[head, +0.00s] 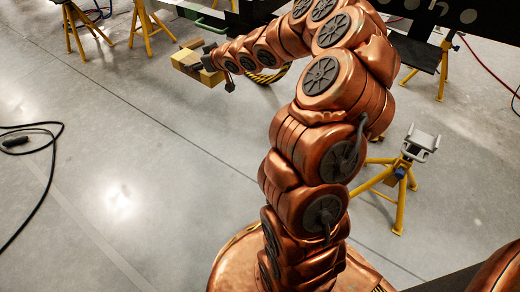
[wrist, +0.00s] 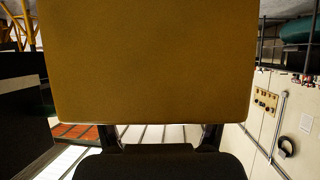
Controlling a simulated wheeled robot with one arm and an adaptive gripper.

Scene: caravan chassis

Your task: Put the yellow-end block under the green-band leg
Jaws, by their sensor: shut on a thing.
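My gripper (head: 207,62) is shut on a wooden-looking block (head: 185,59), held out at the far end of my arm near the dark chassis. In the wrist view the block (wrist: 150,60) fills the upper middle with a plain yellow-brown face, and the dark finger parts of my gripper (wrist: 160,136) show below it. A yellowish patch shows on the block's near side in the head view, but I cannot tell for sure which end is the yellow one. A green strip (head: 205,22) shows low on the chassis, just beyond the block; whether it is the leg's band is unclear.
The dark chassis (head: 408,50) runs along the back. Yellow stands (head: 75,30) are at the back left; another yellow stand (head: 398,183) with a grey top is right of my arm. A black cable (head: 50,165) crosses the left floor.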

